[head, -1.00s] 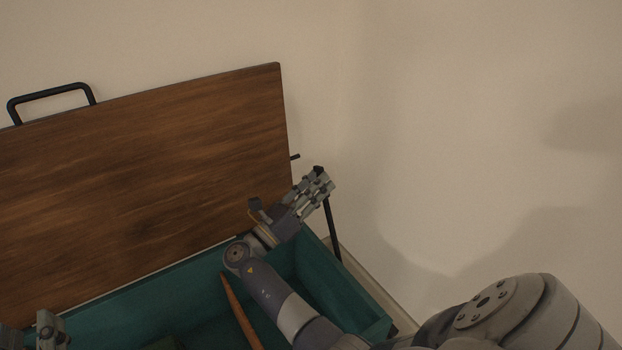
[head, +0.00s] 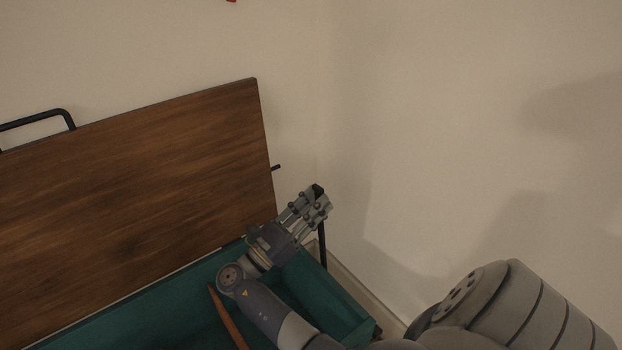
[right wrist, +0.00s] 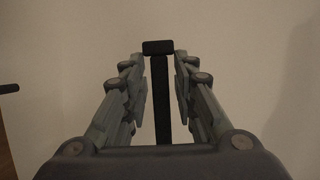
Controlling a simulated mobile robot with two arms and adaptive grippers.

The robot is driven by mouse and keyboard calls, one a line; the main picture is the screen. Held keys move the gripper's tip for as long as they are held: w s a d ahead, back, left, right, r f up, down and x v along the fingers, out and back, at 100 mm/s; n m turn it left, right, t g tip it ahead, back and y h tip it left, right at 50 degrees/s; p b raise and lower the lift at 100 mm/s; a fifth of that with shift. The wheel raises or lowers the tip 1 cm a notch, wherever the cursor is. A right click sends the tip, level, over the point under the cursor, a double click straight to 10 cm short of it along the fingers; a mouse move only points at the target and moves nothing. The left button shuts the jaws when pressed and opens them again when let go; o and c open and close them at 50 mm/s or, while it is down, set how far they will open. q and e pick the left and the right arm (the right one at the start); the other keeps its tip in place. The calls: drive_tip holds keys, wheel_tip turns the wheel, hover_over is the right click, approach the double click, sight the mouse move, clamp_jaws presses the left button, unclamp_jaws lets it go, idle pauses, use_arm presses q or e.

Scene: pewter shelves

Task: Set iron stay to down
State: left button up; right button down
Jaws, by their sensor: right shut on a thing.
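The iron stay (head: 323,243) is a thin dark bar standing upright at the right end of the teal chest (head: 345,308). My right gripper (head: 318,198) is shut on the stay near its top end. In the right wrist view, the stay (right wrist: 161,100) runs up between the two fingers to a short black crosspiece. The brown wooden lid (head: 140,190) is raised, and a small dark peg (head: 276,167) sticks out from its right edge, apart from the stay. My left gripper is out of view in the head view now.
A black handle (head: 45,118) is on the lid's top edge. An orange-brown stick (head: 228,318) leans inside the chest beside my right arm. Bare walls stand behind and to the right, with free room right of the lid.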

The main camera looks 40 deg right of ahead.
drive_tip(key=shift+s+f, duration=0.1)
idle(0.3)
drive_tip(key=c, duration=1.6)
unclamp_jaws()
drive_tip(key=shift+o, duration=0.2)
drive_tip(key=v, duration=0.7)
drive_tip(key=shift+a, duration=0.3)
drive_tip(key=shift+f, duration=0.1)
